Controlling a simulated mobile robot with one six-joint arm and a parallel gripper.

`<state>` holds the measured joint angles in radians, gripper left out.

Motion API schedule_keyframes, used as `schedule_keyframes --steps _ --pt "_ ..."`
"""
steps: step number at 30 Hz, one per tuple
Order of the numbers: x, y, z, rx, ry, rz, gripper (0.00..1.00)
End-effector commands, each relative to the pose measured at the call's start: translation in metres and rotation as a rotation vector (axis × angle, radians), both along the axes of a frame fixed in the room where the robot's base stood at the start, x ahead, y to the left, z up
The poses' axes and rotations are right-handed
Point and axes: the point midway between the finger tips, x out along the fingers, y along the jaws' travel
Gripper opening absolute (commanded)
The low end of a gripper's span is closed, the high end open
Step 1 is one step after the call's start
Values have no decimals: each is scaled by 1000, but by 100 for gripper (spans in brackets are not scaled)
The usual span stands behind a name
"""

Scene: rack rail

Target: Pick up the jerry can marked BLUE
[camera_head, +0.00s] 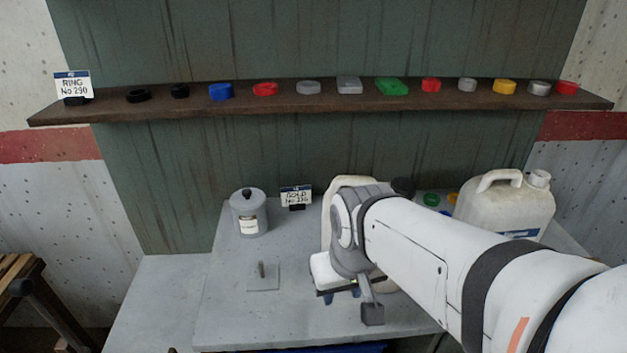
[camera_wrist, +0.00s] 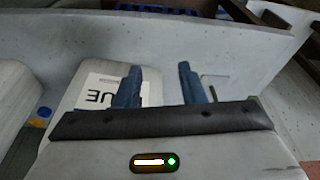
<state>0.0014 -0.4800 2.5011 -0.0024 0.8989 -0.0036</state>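In the head view, a white jerry can (camera_head: 328,225) stands on the grey table, mostly hidden behind my arm. My gripper (camera_wrist: 160,85) is open, its two blue fingers apart. The left finger overlaps the label and the right finger lies past the can's edge in the picture. Contact cannot be told. My gripper also shows in the head view (camera_head: 340,295), in front of the can.
Another white jerry can (camera_head: 505,208) with a blue-edged label stands at right. A grey canister (camera_head: 249,214), a sign (camera_head: 296,196) and a small peg plate (camera_head: 263,278) are on the table (camera_head: 225,310). A shelf (camera_head: 330,101) of coloured pieces runs above. The table's front left is clear.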

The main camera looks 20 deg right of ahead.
Motion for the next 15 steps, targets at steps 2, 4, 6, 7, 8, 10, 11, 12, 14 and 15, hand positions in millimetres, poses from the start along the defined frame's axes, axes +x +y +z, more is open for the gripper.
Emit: schedule_keyframes --steps 2,4,6,7,8,10,11,12,14,15 --pt "0 0 0 0 0 0 36" --pt "0 0 0 0 0 0 36" --pt "0 0 0 0 0 0 36" --pt "0 0 0 0 0 0 36" --pt "0 0 0 0 0 0 36" --pt "0 0 1 2 0 -5 41" --pt "1 -1 3 6 1 -18 44" --pt "4 -2 8 17 3 -50 44" --pt "10 -8 20 48 11 -132 44" --pt "17 -12 31 80 19 -220 44"
